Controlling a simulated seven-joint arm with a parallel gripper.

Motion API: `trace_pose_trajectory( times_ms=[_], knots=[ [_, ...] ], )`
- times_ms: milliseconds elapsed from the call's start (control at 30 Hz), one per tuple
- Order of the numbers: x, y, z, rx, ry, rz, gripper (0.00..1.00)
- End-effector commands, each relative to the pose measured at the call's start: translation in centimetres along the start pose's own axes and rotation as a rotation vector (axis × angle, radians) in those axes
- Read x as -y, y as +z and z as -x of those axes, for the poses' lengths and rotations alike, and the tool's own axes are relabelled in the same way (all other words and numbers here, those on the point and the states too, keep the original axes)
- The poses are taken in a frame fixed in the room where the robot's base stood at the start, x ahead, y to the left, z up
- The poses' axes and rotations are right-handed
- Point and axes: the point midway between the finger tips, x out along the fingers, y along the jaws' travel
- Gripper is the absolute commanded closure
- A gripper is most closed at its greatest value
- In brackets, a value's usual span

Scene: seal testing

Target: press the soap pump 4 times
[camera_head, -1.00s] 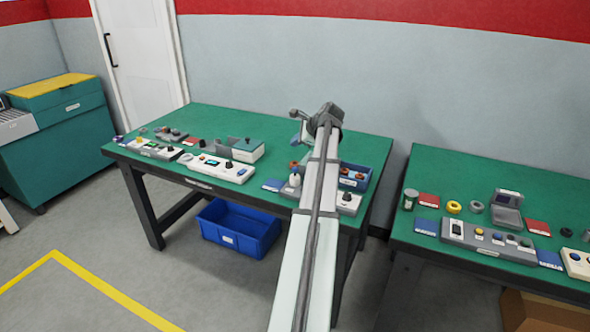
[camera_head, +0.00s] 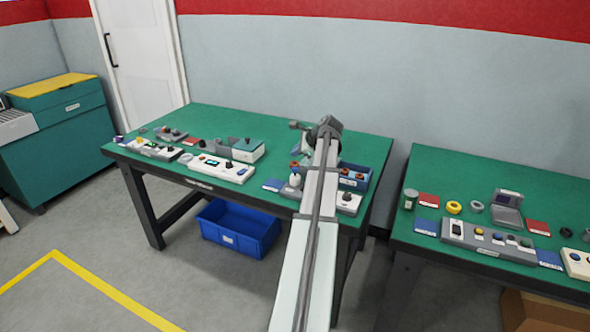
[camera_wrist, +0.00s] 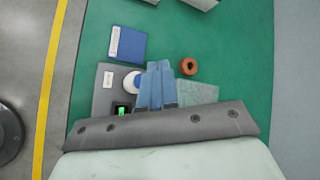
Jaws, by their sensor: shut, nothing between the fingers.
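A small white round-topped item (camera_wrist: 132,82), which looks like the soap pump, stands on a grey plate (camera_wrist: 104,96) in the wrist view. In the head view it is a small white shape (camera_head: 294,181) near the front right of the left table, close to my arm. My gripper (camera_wrist: 157,66) has blue fingers, shut and empty. In the wrist view they overlap the pump's right side; I cannot tell whether they touch it.
In the wrist view an orange ring (camera_wrist: 188,66) lies right of the fingers and a blue booklet (camera_wrist: 127,44) lies beyond the plate. The green table (camera_head: 225,122) is clear toward the back.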

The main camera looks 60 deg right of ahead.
Motion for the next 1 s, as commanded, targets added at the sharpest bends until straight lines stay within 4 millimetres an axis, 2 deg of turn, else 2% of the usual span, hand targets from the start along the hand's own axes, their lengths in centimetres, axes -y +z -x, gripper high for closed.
trace_pose_trajectory(
  times_ms=[400, 1000],
  knots=[
    [-1.7, -1.7, -2.3, -0.001, 0.000, 0.000, 1.00],
    [-1.8, -1.8, -2.5, 0.000, 0.000, 0.001, 1.00]
  ],
)
